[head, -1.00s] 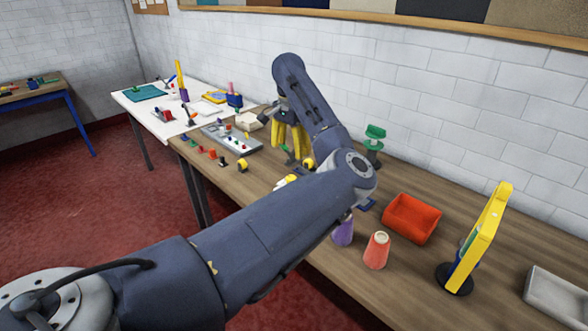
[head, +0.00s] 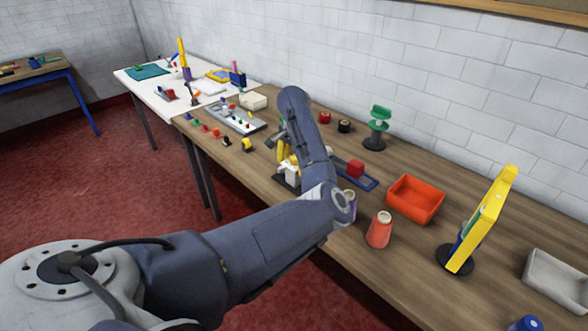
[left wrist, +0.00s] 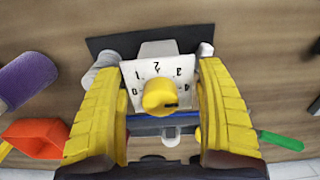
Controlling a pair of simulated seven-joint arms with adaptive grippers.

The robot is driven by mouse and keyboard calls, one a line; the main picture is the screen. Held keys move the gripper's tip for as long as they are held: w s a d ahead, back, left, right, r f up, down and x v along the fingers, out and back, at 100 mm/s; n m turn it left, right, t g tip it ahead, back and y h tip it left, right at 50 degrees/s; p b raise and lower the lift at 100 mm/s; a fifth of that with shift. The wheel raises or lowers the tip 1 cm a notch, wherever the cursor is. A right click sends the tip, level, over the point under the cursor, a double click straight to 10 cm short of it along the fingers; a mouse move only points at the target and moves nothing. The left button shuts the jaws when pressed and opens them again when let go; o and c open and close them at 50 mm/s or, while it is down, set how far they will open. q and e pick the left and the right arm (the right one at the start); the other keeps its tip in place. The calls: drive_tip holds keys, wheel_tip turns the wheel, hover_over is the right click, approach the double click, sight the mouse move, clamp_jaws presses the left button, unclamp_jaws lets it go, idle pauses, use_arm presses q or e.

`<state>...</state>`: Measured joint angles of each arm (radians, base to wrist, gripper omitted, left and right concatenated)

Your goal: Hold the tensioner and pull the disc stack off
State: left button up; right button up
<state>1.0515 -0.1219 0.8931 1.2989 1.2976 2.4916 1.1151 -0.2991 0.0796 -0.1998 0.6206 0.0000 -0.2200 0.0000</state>
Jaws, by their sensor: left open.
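The tensioner (head: 290,176) is a white block on a dark base near the table's front edge, partly covered by my left arm. In the left wrist view its white numbered dial plate (left wrist: 177,74) faces the camera, with a round yellow knob (left wrist: 160,97) at its middle. My left gripper (head: 284,154) is open. In the left wrist view its yellow fingers (left wrist: 158,80) stand on either side of the dial plate; I cannot tell whether they touch it. I cannot make out a separate disc stack for certain. My right gripper is out of view.
A red block (head: 355,169) on a blue tray, an orange bin (head: 416,198), a coral cone (head: 379,230) and a partly hidden purple cone (head: 348,203) stand right of the tensioner. A green-topped stand (head: 379,118) is behind. Small parts line the table to the left.

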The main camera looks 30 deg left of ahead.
use_arm(q)
drive_tip(key=shift+f, duration=0.95)
drive_tip(key=c, duration=1.5)
drive_tip(key=o, duration=0.3)
drive_tip(key=shift+o, duration=0.2)
drive_tip(key=o, duration=1.3)
drive_tip(key=shift+o, duration=0.2)
drive_tip(key=shift+r, duration=0.1)
